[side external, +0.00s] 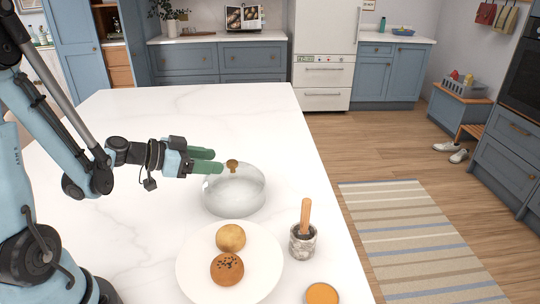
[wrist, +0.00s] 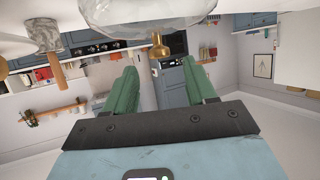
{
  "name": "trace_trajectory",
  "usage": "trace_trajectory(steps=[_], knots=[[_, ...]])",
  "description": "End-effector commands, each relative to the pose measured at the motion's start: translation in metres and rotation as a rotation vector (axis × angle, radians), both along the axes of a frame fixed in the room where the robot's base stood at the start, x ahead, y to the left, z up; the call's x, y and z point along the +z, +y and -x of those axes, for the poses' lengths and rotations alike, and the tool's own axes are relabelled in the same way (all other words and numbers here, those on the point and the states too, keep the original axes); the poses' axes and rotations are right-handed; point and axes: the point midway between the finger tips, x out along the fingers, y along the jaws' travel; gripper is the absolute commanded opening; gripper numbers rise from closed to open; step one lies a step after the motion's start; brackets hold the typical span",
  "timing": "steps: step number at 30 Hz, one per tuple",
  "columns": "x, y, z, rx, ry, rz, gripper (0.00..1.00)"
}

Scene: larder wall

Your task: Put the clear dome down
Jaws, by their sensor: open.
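The clear dome (side external: 234,192) with a small brown knob on top (side external: 232,165) stands on the white counter, behind the plate. In the wrist view the dome (wrist: 140,18) is at the top edge, partly cut off, with its brass-coloured knob (wrist: 159,46) pointing down in the picture. My gripper (side external: 214,161) is at knob height, just left of the knob, with its green fingers pointing toward it. In the wrist view my gripper (wrist: 163,72) is open, and the knob appears in line with the gap beyond the fingertips. The fingers look empty and apart from the knob.
A white plate (side external: 262,280) with two buns (side external: 230,238) stands in front of the dome. To the right are a stone pot (side external: 302,243) with a wooden-handled tool and an orange-topped dish (side external: 322,294) near the counter's right edge. The counter behind the dome is clear.

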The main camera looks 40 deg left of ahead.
Motion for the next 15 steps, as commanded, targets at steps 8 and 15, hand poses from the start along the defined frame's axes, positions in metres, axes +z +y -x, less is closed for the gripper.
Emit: trace_trajectory(steps=[8, 15], knots=[[0.017, 0.016, 0.039, 0.005, -0.001, 0.0, 0.56], [0.026, 0.023, 0.057, 0.001, -0.001, 0.001, 0.56]])
